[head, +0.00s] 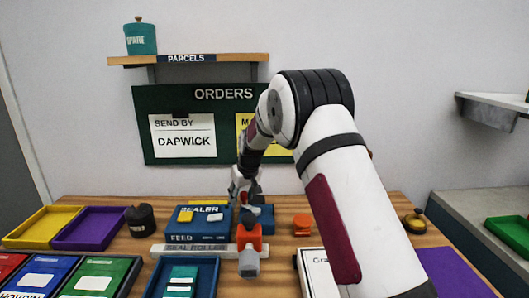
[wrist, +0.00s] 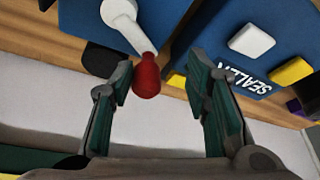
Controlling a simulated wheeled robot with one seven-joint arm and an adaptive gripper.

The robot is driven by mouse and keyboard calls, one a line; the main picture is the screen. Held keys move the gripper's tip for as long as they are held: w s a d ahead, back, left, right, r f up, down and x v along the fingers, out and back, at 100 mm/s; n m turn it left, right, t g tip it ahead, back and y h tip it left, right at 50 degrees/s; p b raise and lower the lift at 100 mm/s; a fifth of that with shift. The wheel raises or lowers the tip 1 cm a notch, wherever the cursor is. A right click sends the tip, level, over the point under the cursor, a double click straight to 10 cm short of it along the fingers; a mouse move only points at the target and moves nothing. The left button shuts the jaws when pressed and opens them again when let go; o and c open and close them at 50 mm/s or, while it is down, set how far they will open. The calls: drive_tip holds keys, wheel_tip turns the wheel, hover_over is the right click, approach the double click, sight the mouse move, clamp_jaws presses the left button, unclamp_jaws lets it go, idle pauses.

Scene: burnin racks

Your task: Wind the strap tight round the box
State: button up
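A blue sealer (head: 197,228) stands on the wooden table, with a white and a yellow button on top. It fills much of the wrist view (wrist: 225,60), upside down. A white crank arm (wrist: 125,22) with a red knob (wrist: 147,76) shows in the wrist view. My gripper (wrist: 160,82) is open, its two fingers on either side of the knob with gaps to both. In the head view my gripper (head: 245,190) is over the back right of the sealer. I cannot make out a strap or a box wound with one.
A seal roller bar (head: 195,250) lies in front of the sealer, beside an orange and grey tool (head: 249,245). A black pot (head: 140,220), purple tray (head: 92,230) and yellow tray (head: 40,229) stand left. An orange item (head: 302,225) stands right. An orders board (head: 190,95) hangs behind.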

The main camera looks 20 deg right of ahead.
drive_tip(key=n, duration=0.1)
drive_tip(key=s+n+y+p, duration=0.1)
drive_tip(key=n, duration=0.1)
drive_tip(key=shift+s+a+r+p, duration=0.1)
drive_tip(key=shift+s+a+p, duration=0.15)
drive_tip(key=shift+p, duration=0.05)
drive_tip(key=v, duration=1.3)
drive_tip(key=s+a+r+p, duration=0.1)
drive_tip(key=s+r, duration=0.4)
drive_tip(key=s, duration=0.3)
drive_tip(key=s+r+m, duration=0.1)
drive_tip(key=s+r, duration=0.5)
drive_tip(key=s, duration=0.2)
drive_tip(key=shift+s+a+r+g+h+p, duration=0.25)
drive_tip(key=shift+a+r+g+h+p, duration=0.05)
drive_tip(key=shift+a+h+p, duration=0.1)
drive_tip(key=shift+w, duration=0.15)
